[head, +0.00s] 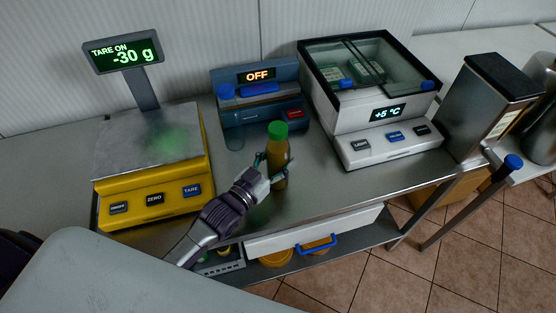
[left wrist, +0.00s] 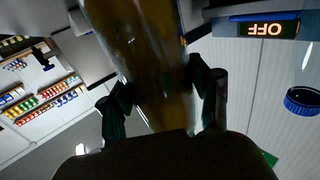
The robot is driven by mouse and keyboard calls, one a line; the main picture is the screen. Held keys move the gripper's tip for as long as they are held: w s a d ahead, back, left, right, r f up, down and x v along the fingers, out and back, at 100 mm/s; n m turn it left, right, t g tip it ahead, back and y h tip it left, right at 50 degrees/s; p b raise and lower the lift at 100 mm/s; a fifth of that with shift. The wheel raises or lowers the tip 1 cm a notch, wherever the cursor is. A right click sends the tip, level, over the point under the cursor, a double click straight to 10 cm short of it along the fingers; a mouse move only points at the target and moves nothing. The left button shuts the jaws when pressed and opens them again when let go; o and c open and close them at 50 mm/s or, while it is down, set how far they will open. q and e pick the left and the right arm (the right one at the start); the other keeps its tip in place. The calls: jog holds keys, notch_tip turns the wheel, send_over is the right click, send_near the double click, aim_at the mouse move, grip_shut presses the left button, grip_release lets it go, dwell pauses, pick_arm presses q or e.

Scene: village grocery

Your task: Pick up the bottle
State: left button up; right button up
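The bottle (head: 278,160) is amber-brown with a green cap and stands upright near the front of the metal counter. In the left wrist view the bottle (left wrist: 150,60) fills the middle, close to the camera. My left gripper (head: 270,172) is at the bottle's lower half, with one finger on each side. In the left wrist view the fingers (left wrist: 163,95) press against both sides of the bottle. I cannot tell whether the bottle's base touches the counter. My right gripper is in neither view.
A yellow scale (head: 150,200) reading -30 g stands left of the bottle. A blue device (head: 258,115) showing OFF is behind it. A glass-topped cooler (head: 390,145) showing +5 °C stands to the right, beside a metal box (head: 485,110). A drawer (head: 345,228) is below the counter.

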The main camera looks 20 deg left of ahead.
pick_arm(q)
jog(key=c, duration=0.8)
jog(key=shift+r, duration=0.1)
jog(key=shift+c, duration=0.6)
